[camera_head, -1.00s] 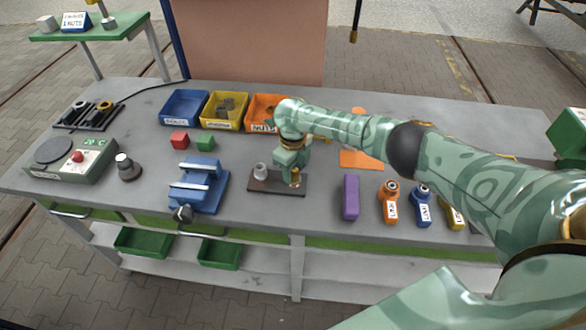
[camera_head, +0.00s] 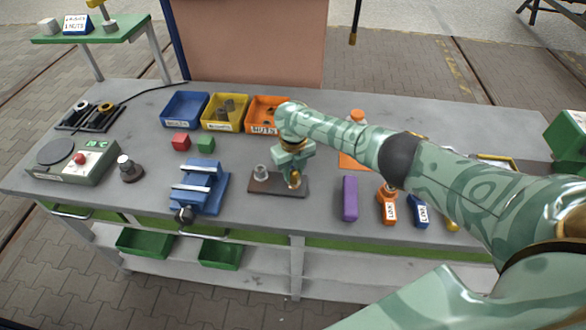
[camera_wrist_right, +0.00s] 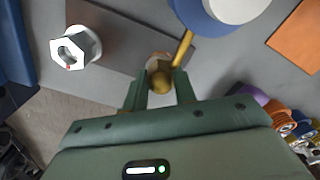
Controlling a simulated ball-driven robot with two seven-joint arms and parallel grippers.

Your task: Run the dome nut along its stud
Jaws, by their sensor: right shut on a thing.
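The brass dome nut (camera_wrist_right: 160,82) sits between the fingers of my right gripper (camera_wrist_right: 161,92) in the right wrist view. It also shows in the head view (camera_head: 294,180), low at the right part of a dark brown plate (camera_head: 265,188). My right gripper (camera_head: 294,178) is shut on it. A brass rod (camera_wrist_right: 183,48) slants up right from beside the nut; I cannot tell how they join. The stud's thread is hidden by the nut and fingers. A pale hex piece (camera_wrist_right: 76,46) stands on the plate to the left. My left gripper is out of view.
A blue vise (camera_head: 199,186) stands left of the plate, and a purple block (camera_head: 350,198) stands right of it. Blue, yellow and orange bins (camera_head: 185,109) line the back. A blue and white round thing (camera_wrist_right: 232,10) is close to the rod's upper end.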

